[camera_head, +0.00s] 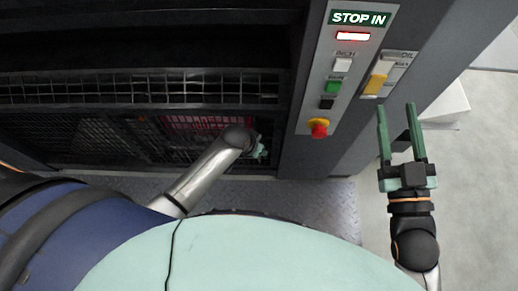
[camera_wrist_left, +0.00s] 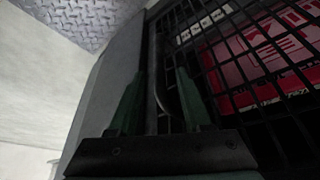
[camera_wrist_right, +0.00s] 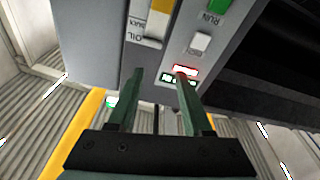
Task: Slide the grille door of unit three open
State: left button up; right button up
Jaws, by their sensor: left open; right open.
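The grille door (camera_head: 176,152) is a dark wire mesh low on the press, with a red panel behind it. In the left wrist view the mesh (camera_wrist_left: 226,78) fills the right half, with red and white print behind. My left gripper (camera_wrist_left: 160,72) is open at the door's edge. A dark upright bar, perhaps the handle (camera_wrist_left: 160,85), shows between its fingers; I cannot tell whether they touch it. In the head view my forearm mostly hides this gripper. My right gripper (camera_head: 395,105) is open and empty, right of the control panel; it also shows in the right wrist view (camera_wrist_right: 160,74).
The grey control column (camera_head: 318,95) carries a "STOP IN" sign (camera_head: 359,18), buttons and a red emergency stop (camera_head: 319,128). A yellow switch (camera_head: 375,84) sits beside them. A white box (camera_head: 445,102) stands at right. Tread plate (camera_head: 315,200) covers the floor in front.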

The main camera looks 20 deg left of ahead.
pick_arm(q)
jog(key=b+x, duration=0.1)
jog(key=x, duration=0.1)
jog(key=shift+w+d+f, duration=0.1)
jog(key=shift+f, duration=0.2)
jog(key=shift+w+f, duration=0.1)
pick_arm(e)
notch_tip(320, 180, up, 9)
jog(key=s+n+t+y, duration=0.3)
jog(key=y, duration=0.1)
jog(key=shift+a+f, duration=0.15)
jog(key=shift+a, duration=0.25)
pick_arm(q)
jog(key=shift+c, duration=0.4)
grip_shut()
